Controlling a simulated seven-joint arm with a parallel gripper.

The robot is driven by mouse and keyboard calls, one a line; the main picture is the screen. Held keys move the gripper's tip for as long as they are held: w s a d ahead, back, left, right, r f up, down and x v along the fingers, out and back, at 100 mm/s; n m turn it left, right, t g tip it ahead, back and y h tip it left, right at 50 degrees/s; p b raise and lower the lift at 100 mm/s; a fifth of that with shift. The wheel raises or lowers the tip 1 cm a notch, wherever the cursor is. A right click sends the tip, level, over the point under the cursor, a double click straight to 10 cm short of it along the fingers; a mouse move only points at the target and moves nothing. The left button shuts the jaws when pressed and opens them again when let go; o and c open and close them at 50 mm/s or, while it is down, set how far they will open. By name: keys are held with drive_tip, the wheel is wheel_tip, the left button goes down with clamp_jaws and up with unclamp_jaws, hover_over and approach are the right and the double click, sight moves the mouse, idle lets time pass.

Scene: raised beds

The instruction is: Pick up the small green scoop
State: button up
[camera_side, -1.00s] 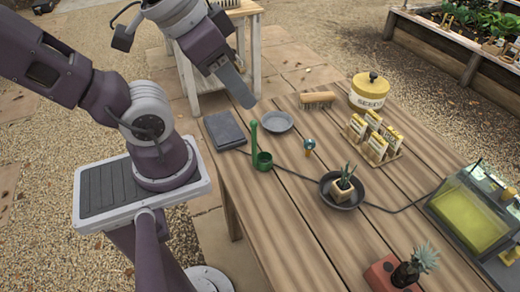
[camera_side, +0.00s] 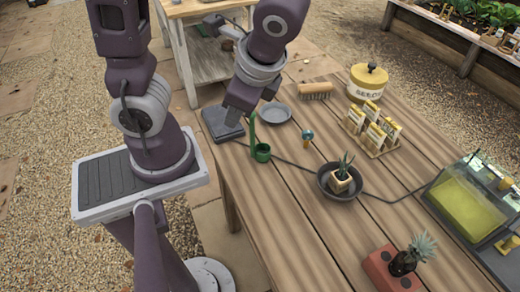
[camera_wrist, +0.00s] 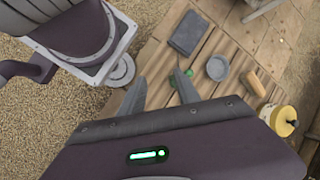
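The small green scoop (camera_side: 262,153) stands on the wooden table in the side view, its cup on the planks and its long handle upright. My gripper (camera_side: 233,124) is above the table's near left end, to the left of the scoop's handle and in front of a dark slab in that view. In the wrist view my gripper's (camera_wrist: 157,92) two fingers are spread apart with nothing between them. The scoop (camera_wrist: 187,73) shows there by the right finger, which hides part of it. I cannot tell how far above the table the fingers are.
A dark flat slab (camera_side: 210,114) and a grey dish (camera_side: 278,113) lie near the scoop. A brush (camera_side: 315,90), a seed tin (camera_side: 368,82), a seed-packet rack (camera_side: 376,150), a blue-topped tool (camera_side: 307,137) and a potted plant's dark saucer (camera_side: 324,183) stand farther right. A dark cable crosses the table.

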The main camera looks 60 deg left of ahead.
sight(253, 122)
drive_tip(key=w+f+m+t+y, duration=0.3)
drive_tip(key=w+f+m+y, duration=0.2)
drive_tip(key=f+m+y, duration=0.5)
drive_tip(key=a, duration=0.2)
drive_tip(key=a+f+m+h, duration=0.1)
drive_tip(key=a, duration=0.1)
drive_tip(key=a+h, duration=0.1)
drive_tip(key=a, duration=0.1)
drive_tip(key=shift+w+a+f+m, duration=0.2)
drive_tip(key=shift+w+a+m, duration=0.05)
drive_tip(key=shift+w+m, duration=0.1)
drive_tip(key=shift+a+f, duration=0.15)
drive_tip(key=shift+a, duration=0.2)
clamp_jaws()
